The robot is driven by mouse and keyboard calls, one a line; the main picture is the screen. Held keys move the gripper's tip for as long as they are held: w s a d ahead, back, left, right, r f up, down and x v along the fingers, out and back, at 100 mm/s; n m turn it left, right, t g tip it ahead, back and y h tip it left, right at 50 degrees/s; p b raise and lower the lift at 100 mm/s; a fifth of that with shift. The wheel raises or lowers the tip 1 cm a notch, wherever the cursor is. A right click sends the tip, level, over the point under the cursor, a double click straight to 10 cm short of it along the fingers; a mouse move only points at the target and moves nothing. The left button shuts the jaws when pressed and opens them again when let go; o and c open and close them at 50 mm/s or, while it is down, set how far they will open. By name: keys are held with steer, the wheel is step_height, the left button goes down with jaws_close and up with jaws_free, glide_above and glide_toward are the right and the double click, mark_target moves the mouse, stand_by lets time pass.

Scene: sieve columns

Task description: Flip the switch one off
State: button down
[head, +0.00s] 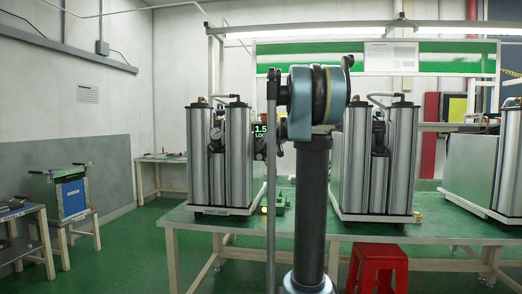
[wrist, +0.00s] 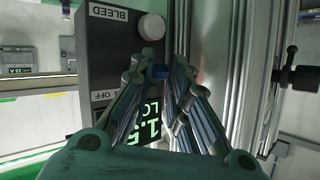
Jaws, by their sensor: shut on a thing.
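In the wrist view, a dark control box (wrist: 103,62) carries a BLEED label (wrist: 108,12), a white round knob (wrist: 151,27), an OFF label (wrist: 104,95) and a lit green display (wrist: 147,130). My gripper (wrist: 160,73) is in front of this box, its fingers closed together on a small blue piece (wrist: 159,71), apparently the switch lever. The fingers hide most of the switch and part of the display. In the head view, the display (head: 261,131) shows beside the left column unit (head: 238,155), marked UNIT ONE; my arm hides my fingertips there.
Metal columns stand close to the right of my gripper in the wrist view, with a black fitting (wrist: 299,76) beyond. In the head view, another column unit (head: 375,165) stands on the same table (head: 190,216). A red stool (head: 378,262) is below it.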

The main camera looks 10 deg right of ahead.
steer(key=shift+w+d+n+g+y, duration=0.15)
steer(key=shift+d+n+g+y, duration=0.65)
steer(key=shift+n+g+y, duration=0.55)
steer(key=shift+w+d+n+g+y, duration=0.15)
steer(key=shift+d+n+g+y, duration=0.7)
steer(key=shift+n+y, duration=0.55)
steer(key=shift+w+d+n+g+y, duration=0.15)
steer(key=shift+d+n+g+y, duration=0.6)
steer(key=shift+n+g+y, duration=0.65)
steer(key=shift+n+h, duration=0.35)
steer(key=c, duration=1.5)
jaws_free()
steer(key=v, duration=0.7)
steer(key=shift+d, duration=0.25)
